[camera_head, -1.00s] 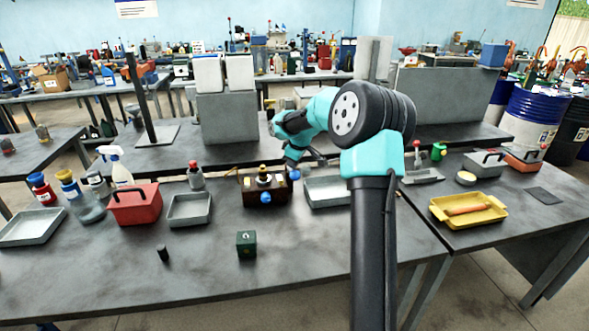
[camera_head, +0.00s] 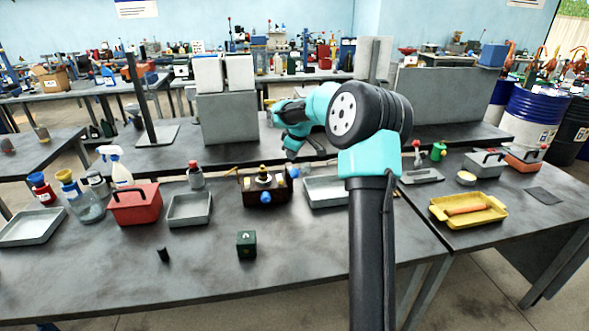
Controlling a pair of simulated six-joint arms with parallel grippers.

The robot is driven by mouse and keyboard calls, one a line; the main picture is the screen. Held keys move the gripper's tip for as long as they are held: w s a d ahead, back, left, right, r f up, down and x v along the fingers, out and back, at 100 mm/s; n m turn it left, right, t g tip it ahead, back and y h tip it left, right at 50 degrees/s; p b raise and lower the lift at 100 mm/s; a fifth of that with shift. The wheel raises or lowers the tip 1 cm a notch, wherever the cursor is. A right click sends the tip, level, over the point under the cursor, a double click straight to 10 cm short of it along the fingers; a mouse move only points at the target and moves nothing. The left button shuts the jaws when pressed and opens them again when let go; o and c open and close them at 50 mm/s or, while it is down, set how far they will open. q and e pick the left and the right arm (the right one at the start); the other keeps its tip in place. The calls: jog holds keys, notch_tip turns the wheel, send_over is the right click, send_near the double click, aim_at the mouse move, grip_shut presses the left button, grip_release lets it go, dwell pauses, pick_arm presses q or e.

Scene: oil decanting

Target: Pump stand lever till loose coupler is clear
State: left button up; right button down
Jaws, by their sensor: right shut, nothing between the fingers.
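A dark brown box-shaped stand (camera_head: 266,191) with a black-and-yellow fitting on top stands at the back middle of the near bench. A blue ball (camera_head: 265,197) is on its front. A small pale-blue knob (camera_head: 294,172) shows at its right, perhaps the lever's end. A thin brown rod sticks up at its left. I cannot tell which part is the loose coupler, nor whether it is clear. My right gripper (camera_head: 291,154) is shut and empty, above and behind the stand's right side, seemingly apart from it. My left gripper is out of view.
Grey trays (camera_head: 190,209) and (camera_head: 325,190) flank the stand. A red caddy (camera_head: 135,204) and bottles are farther left. A green box (camera_head: 246,244) and a small black piece (camera_head: 163,254) sit in front. The bench front is mostly clear. A yellow tray (camera_head: 468,208) is on the right bench.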

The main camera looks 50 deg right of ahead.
jog(key=r, duration=0.1)
jog(key=w+r, duration=0.1)
jog(key=d+r, duration=0.1)
jog(key=shift+w+r, duration=0.2)
jog(key=shift+r, duration=0.1)
dwell(0.7)
